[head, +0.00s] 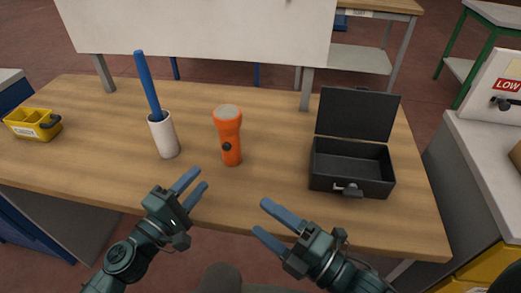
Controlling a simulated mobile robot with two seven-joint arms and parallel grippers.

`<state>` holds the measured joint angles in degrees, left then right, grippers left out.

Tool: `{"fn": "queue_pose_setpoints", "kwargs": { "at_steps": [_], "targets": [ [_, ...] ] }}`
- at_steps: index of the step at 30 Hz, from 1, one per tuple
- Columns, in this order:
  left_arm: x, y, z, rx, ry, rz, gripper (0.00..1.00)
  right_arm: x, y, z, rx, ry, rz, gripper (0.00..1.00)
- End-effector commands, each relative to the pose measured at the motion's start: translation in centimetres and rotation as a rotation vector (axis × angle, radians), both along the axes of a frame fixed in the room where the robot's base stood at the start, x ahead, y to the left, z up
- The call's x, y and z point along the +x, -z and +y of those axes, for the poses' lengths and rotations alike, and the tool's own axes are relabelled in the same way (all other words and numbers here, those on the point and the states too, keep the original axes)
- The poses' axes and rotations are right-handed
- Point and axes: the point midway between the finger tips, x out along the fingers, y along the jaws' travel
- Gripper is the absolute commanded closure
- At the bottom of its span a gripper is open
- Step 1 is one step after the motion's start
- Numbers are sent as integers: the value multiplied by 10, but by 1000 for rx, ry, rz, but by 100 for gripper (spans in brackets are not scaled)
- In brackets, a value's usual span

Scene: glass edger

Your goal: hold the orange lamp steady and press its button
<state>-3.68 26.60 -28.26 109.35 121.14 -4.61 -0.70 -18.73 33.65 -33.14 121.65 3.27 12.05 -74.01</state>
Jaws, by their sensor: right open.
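The orange lamp (230,136) is a flashlight standing upright on the wooden table, with its wide head and pale lens at the top. Its dark round button (227,147) is on the side facing me. My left gripper (195,187) is in front of the lamp and to its left, apart from it. Its two blue fingers are spread and nothing is between them. My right gripper (262,220) is in front of the lamp and to its right, near the table's front edge. It is open and empty. Neither gripper touches the lamp.
A white cup (164,137) holding a blue rod (147,86) stands left of the lamp. An open black case (352,167) stands to the right. A yellow tray (34,125) sits at the far left of the wooden table (270,190). A white board (200,30) rises behind.

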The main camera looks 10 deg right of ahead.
Motion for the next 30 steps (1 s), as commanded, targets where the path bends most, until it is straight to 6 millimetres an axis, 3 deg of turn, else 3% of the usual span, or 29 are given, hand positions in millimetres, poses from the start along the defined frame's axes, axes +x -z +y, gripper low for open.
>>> {"fn": "queue_pose_setpoints", "kwargs": {
  "at_steps": [1, 6, 10, 15, 23, 30],
  "targets": [
    [0, 0, 0, 0, 0, 0, 64, 18, -13, 2, 91, 27, 61, 16],
    [0, 0, 0, 0, 0, 0, 64, 71, -30, -1, 446, 109, 409, 16],
    [0, 0, 0, 0, 0, 0, 64, 100, -42, -2, 724, 140, 641, 16],
    [0, 0, 0, 0, 0, 0, 64, 122, -53, -2, 998, 149, 861, 16],
    [0, 0, 0, 0, 0, 0, 64, 135, -58, 1, 1148, 147, 983, 16],
    [0, 0, 0, 0, 0, 0, 64, 167, -58, 18, 1147, 145, 982, 16]
  ]
}}
